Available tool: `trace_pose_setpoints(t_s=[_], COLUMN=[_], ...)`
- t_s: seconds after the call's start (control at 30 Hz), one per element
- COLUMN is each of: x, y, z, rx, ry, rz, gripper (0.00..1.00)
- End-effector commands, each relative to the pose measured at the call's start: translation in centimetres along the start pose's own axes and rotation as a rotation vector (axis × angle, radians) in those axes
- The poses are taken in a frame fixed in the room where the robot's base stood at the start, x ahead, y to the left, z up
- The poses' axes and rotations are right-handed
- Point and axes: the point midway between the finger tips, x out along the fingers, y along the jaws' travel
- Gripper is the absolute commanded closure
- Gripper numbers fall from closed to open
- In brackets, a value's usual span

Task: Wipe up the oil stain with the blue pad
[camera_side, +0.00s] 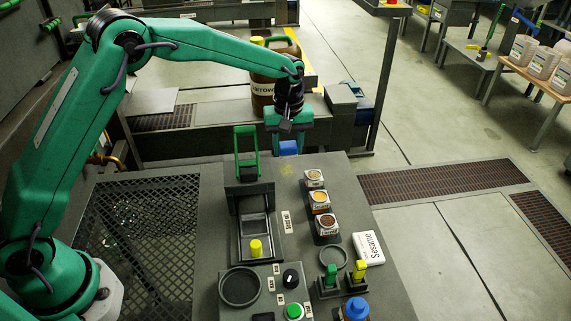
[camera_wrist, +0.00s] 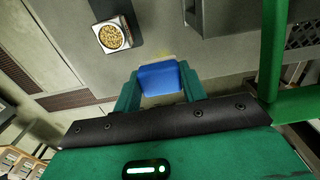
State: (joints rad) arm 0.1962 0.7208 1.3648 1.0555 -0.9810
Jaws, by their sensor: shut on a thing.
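My gripper (camera_side: 289,143) is shut on the blue pad (camera_side: 288,148) near the far edge of the grey worktop. In the wrist view the pad (camera_wrist: 160,79) sits between the two green fingers of my gripper (camera_wrist: 158,88). A faint yellowish oil stain (camera_side: 287,169) lies on the worktop just in front of the pad in the side view. In the wrist view a small yellowish trace of the stain (camera_wrist: 163,56) shows beyond the pad's edge. I cannot tell whether the pad touches the worktop, and it may hide part of the stain.
A green-handled frame (camera_side: 246,152) stands left of the gripper. Several small sample boxes (camera_side: 321,200) line the right side; one with yellow grains shows in the wrist view (camera_wrist: 111,36). A white Sesame packet (camera_side: 369,248), button panel (camera_side: 268,290) and blue-capped jar (camera_side: 355,308) lie nearer.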

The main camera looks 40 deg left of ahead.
Motion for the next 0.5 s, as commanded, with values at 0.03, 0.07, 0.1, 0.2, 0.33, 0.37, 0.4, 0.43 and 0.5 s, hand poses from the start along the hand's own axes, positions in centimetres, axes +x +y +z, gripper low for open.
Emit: trace_pose_setpoints(t_s=[0.03,0.07,0.1,0.2,0.33,0.37,0.4,0.43,0.5], x=[0.2,0.3,0.5,1.3,2.5,2.7,3.1,3.3,4.0], y=[0.0,0.0,0.0,0.0,0.0,0.0,0.0,0.0,0.0], z=[0.0,0.0,0.0,0.0,0.0,0.0,0.0,0.0,0.0], rx=[0.0,0.0,0.0,0.0,0.0,0.0,0.0,0.0,0.0], ry=[-0.001,-0.001,-0.001,-0.001,-0.002,-0.001,-0.001,-0.001,-0.001], rz=[-0.001,-0.001,-0.002,-0.001,-0.002,-0.002,-0.001,-0.002,-0.002], gripper=[0.77,0.77,0.77,0.77,0.77,0.77,0.77,0.77,0.77])
